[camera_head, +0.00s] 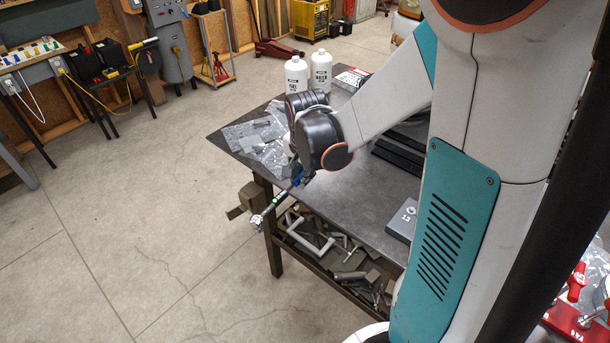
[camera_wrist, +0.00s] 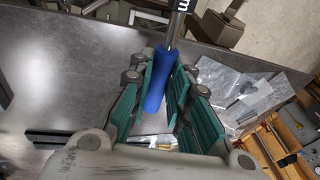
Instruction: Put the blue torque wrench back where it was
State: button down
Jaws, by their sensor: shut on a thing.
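The blue torque wrench (camera_wrist: 161,80) shows in the wrist view with its blue handle between the two teal-padded fingers of my gripper (camera_wrist: 158,88). My gripper (camera_head: 299,178) is mostly hidden behind my wrist there. The dark workbench (camera_head: 344,205) lies below and right of it.
Two white bottles (camera_head: 321,72) stand at the bench's back, with crumpled grey sheets (camera_head: 256,133) at its left corner. A vise (camera_head: 249,198) juts from the left edge. A shelf below holds tools (camera_head: 312,236). The middle of the bench top is partly clear. Open floor lies left.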

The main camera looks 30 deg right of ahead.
jog(key=s+d+r+m+g+h+p, duration=0.15)
jog(key=s+d+r+m, duration=0.25)
jog(key=d+r+m, duration=0.4)
jog(key=s+d+r+m+g+p, duration=0.2)
jog(key=s+d+r+m+g, duration=0.15)
jog(key=r+m, duration=0.55)
jog(key=shift+m+t, duration=0.5)
jog(key=shift+m, duration=0.4)
jog(key=a+b+x, duration=0.1)
jog(key=b+x, duration=0.1)
jog(key=x, duration=0.5)
jog(key=w+a+b+x, duration=0.1)
jog(key=b+x, duration=0.1)
jog(key=x, duration=0.5)
jog(key=w+a+f+b+x, duration=0.1)
jog(key=a+b+x, duration=0.1)
jog(key=x, duration=0.5)
jog(key=shift+w+f, duration=0.1)
jog(key=shift+f, duration=0.1)
jog(key=c, duration=1.5)
grip_release()
jog(key=p+v, duration=0.1)
jog(key=v, duration=0.5)
jog(key=p+v, duration=0.2)
jog(key=v, duration=0.4)
jog(key=shift+a, duration=0.2)
